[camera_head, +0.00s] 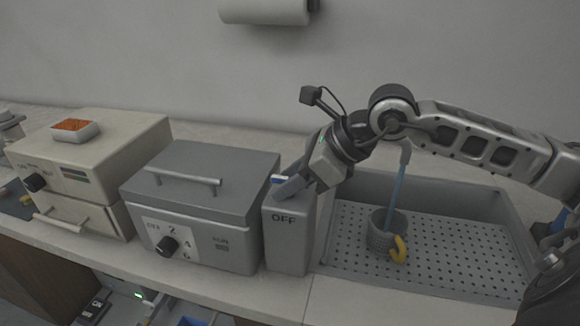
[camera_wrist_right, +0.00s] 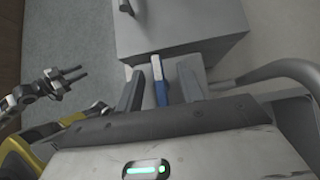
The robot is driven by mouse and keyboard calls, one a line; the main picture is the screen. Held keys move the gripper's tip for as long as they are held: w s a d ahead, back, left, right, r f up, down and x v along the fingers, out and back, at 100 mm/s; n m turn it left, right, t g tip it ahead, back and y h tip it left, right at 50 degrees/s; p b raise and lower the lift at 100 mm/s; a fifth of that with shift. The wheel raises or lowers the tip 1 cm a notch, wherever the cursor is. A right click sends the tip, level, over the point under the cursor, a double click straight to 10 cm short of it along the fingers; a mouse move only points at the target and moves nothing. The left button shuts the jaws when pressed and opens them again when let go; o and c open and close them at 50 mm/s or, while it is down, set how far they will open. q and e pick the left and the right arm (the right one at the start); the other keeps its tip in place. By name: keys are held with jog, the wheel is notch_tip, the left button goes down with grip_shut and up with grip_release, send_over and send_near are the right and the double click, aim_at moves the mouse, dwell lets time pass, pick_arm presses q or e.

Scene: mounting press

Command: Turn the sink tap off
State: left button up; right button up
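The tap's grey pedestal (camera_head: 287,240), marked OFF, stands at the left end of the sink. A small blue and white lever tip (camera_head: 279,179) shows at its top. My right gripper (camera_head: 292,188) is at the pedestal's top. In the right wrist view the blue and white lever (camera_wrist_right: 160,80) lies between its fingers, with a gap on the left, so it looks open. The grey spout (camera_head: 405,152) is partly behind my arm; a blue stream (camera_head: 397,190) runs from it into a grey mesh cup (camera_head: 380,238). My left gripper (camera_wrist_right: 70,78) shows only in the wrist view, fingers apart.
The sink (camera_head: 445,255) has a perforated floor; a yellow curved piece (camera_head: 399,249) is at the cup. A grey box with a dial (camera_head: 195,220) stands close left of the pedestal. A beige unit (camera_head: 100,165) is farther left. A paper roll (camera_head: 265,10) hangs on the wall.

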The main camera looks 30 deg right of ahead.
jog(key=shift+a, duration=0.1)
grip_shut()
